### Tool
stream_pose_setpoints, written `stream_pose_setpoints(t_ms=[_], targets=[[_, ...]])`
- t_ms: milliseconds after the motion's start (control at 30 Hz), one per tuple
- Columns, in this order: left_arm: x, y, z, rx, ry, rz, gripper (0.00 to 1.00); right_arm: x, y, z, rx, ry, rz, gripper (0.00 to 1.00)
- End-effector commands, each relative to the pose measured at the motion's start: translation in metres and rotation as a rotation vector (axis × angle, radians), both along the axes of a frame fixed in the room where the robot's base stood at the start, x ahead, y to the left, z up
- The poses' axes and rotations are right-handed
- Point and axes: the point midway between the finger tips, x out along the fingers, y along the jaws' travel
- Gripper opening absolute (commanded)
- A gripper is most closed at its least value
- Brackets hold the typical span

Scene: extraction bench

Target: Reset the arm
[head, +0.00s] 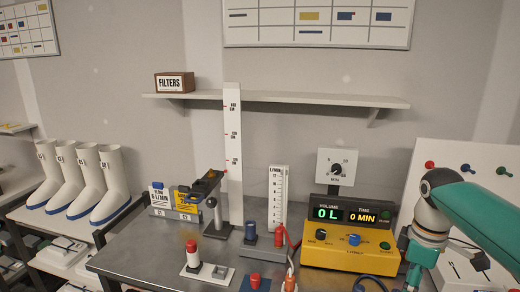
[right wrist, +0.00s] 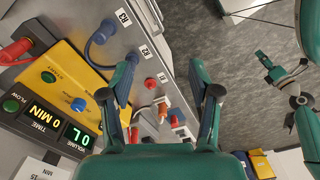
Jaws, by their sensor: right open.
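My right arm comes in from the right in the head view, its teal upper link large and bent down at a grey joint. My right gripper (right wrist: 163,75) shows in the right wrist view with its two dark fingers wide apart and nothing between them. It hangs over the front edge area of the metal bench (head: 150,250), to the right of the yellow control box (head: 340,256). In the head view the gripper's lower part is cut off by the bottom edge.
The yellow box carries a display (head: 345,212) reading 0 L and 0 MIN. A white scale (head: 278,200), a tall ruler (head: 233,150), a black stand (head: 213,205) and a red-capped item (head: 192,250) stand on the bench. Boots (head: 112,185) stand left.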

Motion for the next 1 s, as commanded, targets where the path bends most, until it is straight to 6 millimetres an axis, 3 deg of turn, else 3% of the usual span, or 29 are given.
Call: stream_pose_setpoints(t_ms=[367,567,633,733,800,900,1000], targets=[[0.0,0.0,0.0,0.0,-0.001,0.0,0.64,0.017,0.033,-0.09,0.067,-0.002,-0.082,0.62],[0.0,0.0,0.0,0.0,0.0,0.0,0.64,0.015,0.064,-0.162,0.132,0.005,-0.172,0.62],[0.0,0.0,0.0,0.0,0.0,0.0,0.64,0.007,0.079,-0.196,0.165,0.015,-0.224,0.62],[0.0,0.0,0.0,0.0,0.0,0.0,0.64,-0.015,0.109,-0.256,0.225,0.039,-0.34,0.62],[0.0,0.0,0.0,0.0,0.0,0.0,0.64,-0.041,0.131,-0.297,0.268,0.06,-0.45,0.62],[0.0,0.0,0.0,0.0,0.0,0.0,0.64,-0.084,0.156,-0.344,0.313,0.089,-0.618,0.62],[0.0,0.0,0.0,0.0,0.0,0.0,0.64,-0.129,0.174,-0.375,0.337,0.117,-0.781,0.62]])
